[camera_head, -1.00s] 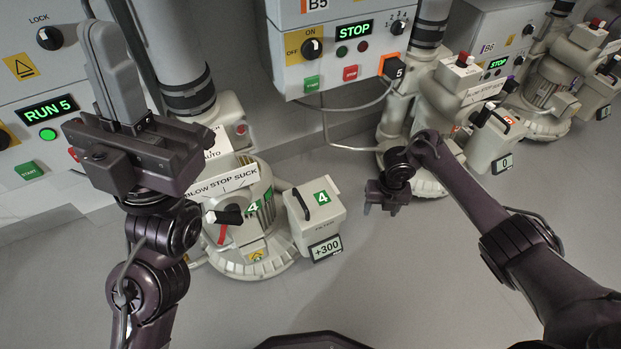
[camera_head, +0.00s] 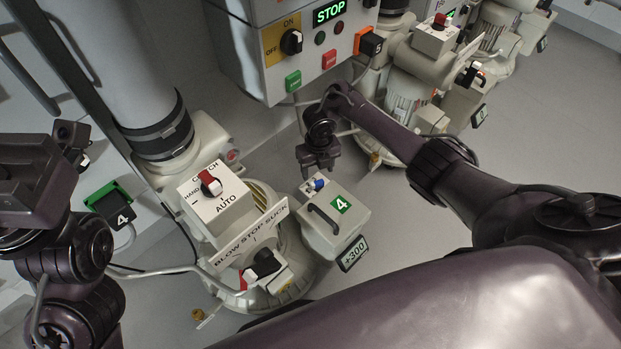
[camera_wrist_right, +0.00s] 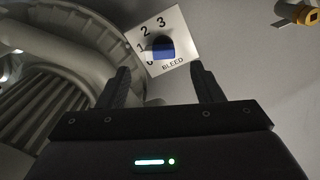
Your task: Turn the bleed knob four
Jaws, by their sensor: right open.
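The bleed knob of unit four is a small blue knob (camera_head: 318,183) on top of the pale filter box (camera_head: 346,222) marked with a green 4. In the right wrist view the blue knob (camera_wrist_right: 163,49) stands on a white plate (camera_wrist_right: 184,36) reading 0, 1, 2, 3 and BLEED. Its pointer setting is hard to read. My right gripper (camera_head: 318,168) is just above the knob, open, with its fingers (camera_wrist_right: 160,74) either side of the line to the knob and apart from it.
Beside the box stand the clutch switch (camera_head: 209,183), set near its top, and the black BLOW STOP SUCK handle (camera_head: 264,262). The box has a black carry handle (camera_head: 322,215) and a +300 display (camera_head: 353,253). A STOP panel (camera_head: 330,12) hangs above.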

